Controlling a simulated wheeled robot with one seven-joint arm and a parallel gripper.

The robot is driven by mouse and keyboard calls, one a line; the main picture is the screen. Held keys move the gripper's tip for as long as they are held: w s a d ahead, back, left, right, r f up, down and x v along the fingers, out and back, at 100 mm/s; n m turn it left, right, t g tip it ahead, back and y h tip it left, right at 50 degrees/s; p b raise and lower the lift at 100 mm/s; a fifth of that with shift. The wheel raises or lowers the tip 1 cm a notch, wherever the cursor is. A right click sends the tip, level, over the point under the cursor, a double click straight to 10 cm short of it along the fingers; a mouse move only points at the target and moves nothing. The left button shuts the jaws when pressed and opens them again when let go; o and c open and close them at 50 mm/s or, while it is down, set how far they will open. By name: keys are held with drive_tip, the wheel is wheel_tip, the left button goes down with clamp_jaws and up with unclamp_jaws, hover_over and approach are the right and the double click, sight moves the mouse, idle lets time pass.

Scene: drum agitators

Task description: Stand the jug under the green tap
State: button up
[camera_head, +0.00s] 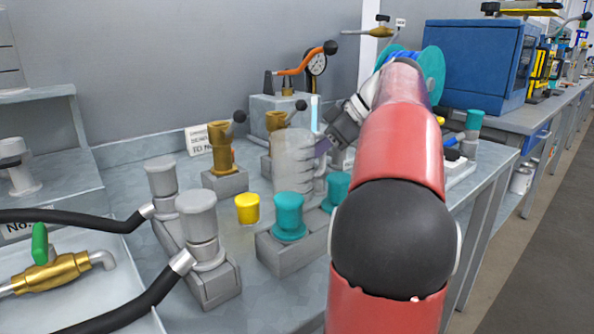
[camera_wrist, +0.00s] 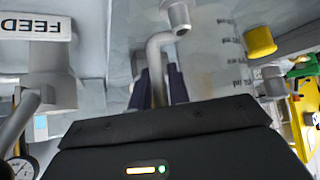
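The jug (camera_head: 293,160) is a pale, see-through grey cylinder with its handle on the right, on the bench in the head view. In the wrist view the jug (camera_wrist: 208,65) shows printed graduation marks and a grey bent handle. My gripper (camera_head: 324,145) is at the jug's handle side. In the wrist view the dark fingers of my gripper (camera_wrist: 158,85) stand close on both sides of the handle and look closed on it. The green tap (camera_head: 42,255) is a brass valve with a green lever, at lower left. The jug's base is partly hidden.
A yellow cup-shaped knob (camera_head: 247,208), teal knobs (camera_head: 289,217) and grey capped fittings (camera_head: 198,220) stand in front of the jug. Black hoses (camera_head: 130,300) cross between them and the tap. Brass valves (camera_head: 221,148) and a gauge (camera_head: 316,62) stand behind. A pale tray (camera_head: 85,235) lies under the tap.

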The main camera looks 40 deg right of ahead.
clamp_jaws()
drive_tip(key=shift+r, duration=0.2)
idle(0.3)
